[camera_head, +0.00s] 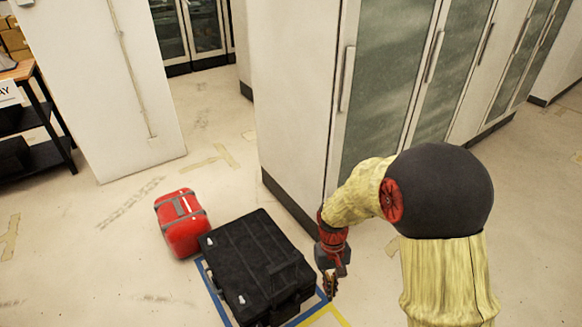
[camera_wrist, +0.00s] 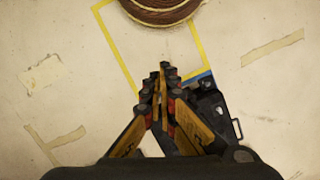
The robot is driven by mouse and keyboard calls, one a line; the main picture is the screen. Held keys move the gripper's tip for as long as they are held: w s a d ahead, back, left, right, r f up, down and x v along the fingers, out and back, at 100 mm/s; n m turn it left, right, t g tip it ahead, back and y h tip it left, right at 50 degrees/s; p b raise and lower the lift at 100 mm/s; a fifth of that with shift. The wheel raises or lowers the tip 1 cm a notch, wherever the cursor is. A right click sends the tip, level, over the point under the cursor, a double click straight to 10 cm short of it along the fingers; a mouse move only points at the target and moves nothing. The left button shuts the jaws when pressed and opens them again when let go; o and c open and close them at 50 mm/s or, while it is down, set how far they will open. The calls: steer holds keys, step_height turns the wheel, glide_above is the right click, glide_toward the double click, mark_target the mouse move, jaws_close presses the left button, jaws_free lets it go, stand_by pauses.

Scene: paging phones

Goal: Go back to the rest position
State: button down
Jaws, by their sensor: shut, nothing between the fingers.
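My gripper (camera_head: 331,285) hangs pointing down at the end of my arm, just right of a black case in the head view. In the wrist view my gripper (camera_wrist: 163,72) has its yellow and black fingers together at the tips. Nothing shows between them. The gripper is above the floor and apart from the case as far as I can tell. No phone is visible in either view.
The black case (camera_head: 250,262) lies on the floor, with a red case (camera_head: 182,222) behind it. Tall cabinets (camera_head: 385,80) stand behind my arm. A coiled brown thing (camera_wrist: 160,8) lies at a yellow-taped area. A black shelf (camera_head: 35,120) stands far left.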

steer(key=s+d+r+t, duration=0.2)
steer(key=s+r, duration=0.3)
steer(key=r, duration=0.5)
steer(key=s+d+r+m+t+p, duration=0.1)
steer(key=s+d+r+t, duration=0.2)
steer(key=r, duration=0.8)
steer(key=s+d+r+m+t, duration=0.1)
steer(key=s+d+r+t, duration=0.1)
steer(key=s+r, duration=0.5)
step_height(320, 180, up, 3)
steer(key=shift+s+d+r+t+p, duration=0.2)
steer(key=shift+s+t+p, duration=0.1)
steer(key=shift+t, duration=0.3)
steer(key=shift+a, duration=0.15)
